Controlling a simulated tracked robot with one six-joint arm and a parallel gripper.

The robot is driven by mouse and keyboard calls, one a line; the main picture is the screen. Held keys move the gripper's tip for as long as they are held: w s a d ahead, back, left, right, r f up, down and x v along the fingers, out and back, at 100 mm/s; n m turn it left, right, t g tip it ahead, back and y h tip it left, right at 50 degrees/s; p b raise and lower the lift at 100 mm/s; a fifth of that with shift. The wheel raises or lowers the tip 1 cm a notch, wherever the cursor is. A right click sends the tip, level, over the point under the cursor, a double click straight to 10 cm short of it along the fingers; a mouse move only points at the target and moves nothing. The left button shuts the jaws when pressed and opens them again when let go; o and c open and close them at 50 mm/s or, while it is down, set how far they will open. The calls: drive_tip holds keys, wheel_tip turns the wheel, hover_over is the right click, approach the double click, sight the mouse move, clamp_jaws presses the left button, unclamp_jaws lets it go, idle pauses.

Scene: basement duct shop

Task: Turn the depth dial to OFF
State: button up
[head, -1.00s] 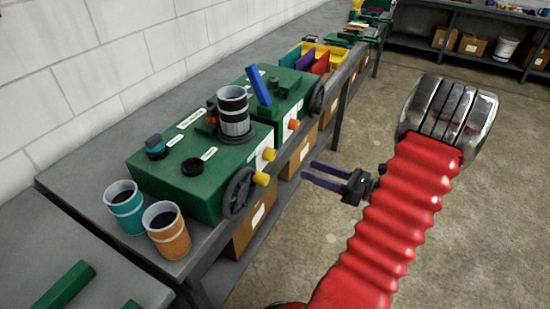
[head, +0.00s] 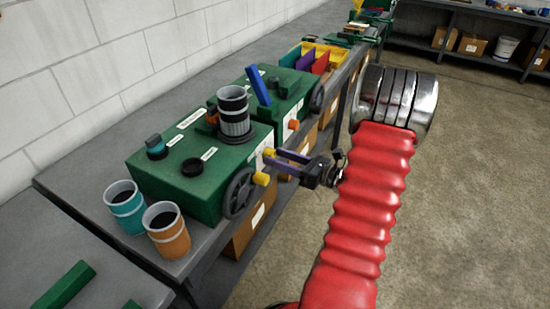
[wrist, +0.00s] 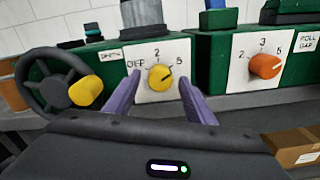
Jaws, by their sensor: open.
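The depth dial (wrist: 160,78) is a round yellow knob on a white plate (wrist: 145,93) marked OFF, 2 and 5. A label that seems to read DEPTH is on the green machine left of the plate. The dial's dark mark appears to point right, toward 5; OFF is at the left. In the head view the yellow dial (head: 269,154) is on the machine's front face. My gripper (head: 276,158) is open in front of it. In the wrist view its purple fingers (wrist: 159,82) lie on either side of the dial, with a gap on each side; contact is not visible.
A dark handwheel (head: 237,193) with a yellow handle (head: 261,179) is left of the dial. An orange dial (wrist: 265,66) on the neighbouring machine is to the right. Teal (head: 126,206) and orange (head: 166,228) cups stand on the bench. Floor to the right is clear.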

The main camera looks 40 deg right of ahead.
drive_tip(key=shift+w+a, duration=0.2)
drive_tip(key=shift+w, duration=0.35)
drive_tip(key=shift+c, duration=0.6)
drive_tip(key=c, duration=0.9)
drive_tip(key=shift+a, duration=0.3)
drive_tip(key=shift+c, duration=0.3)
drive_tip(key=shift+d, duration=0.2)
